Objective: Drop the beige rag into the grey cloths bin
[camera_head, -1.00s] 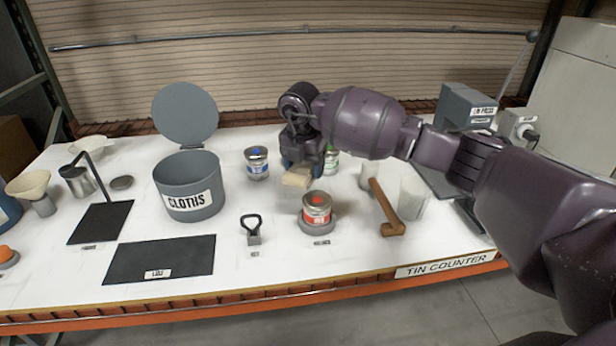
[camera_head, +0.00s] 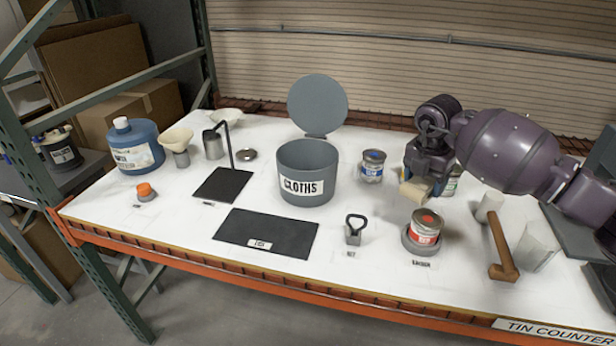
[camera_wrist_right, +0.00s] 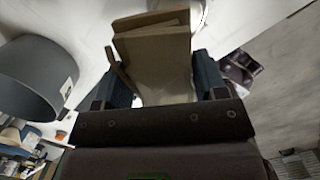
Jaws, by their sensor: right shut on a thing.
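The beige rag (camera_head: 414,192) is a folded cloth in my right gripper (camera_head: 428,178), which is shut on it above the white counter. In the right wrist view the rag (camera_wrist_right: 155,55) sticks out between the blue fingers of the right gripper (camera_wrist_right: 163,85). The grey cloths bin (camera_head: 306,192) is a round tub labelled CLOTHS, with its round lid (camera_head: 317,104) standing raised behind it. The bin also shows at the left of the right wrist view (camera_wrist_right: 35,80). My right gripper is to the right of the bin, apart from it. My left gripper is not in view.
A blue-labelled tin (camera_head: 372,166) stands between the bin and my right gripper. A red-labelled tin (camera_head: 425,228) on a grey round base stands in front of the gripper. A wooden-handled tool (camera_head: 500,245), a black mat (camera_head: 266,234) and a hooked stand (camera_head: 223,184) are nearby.

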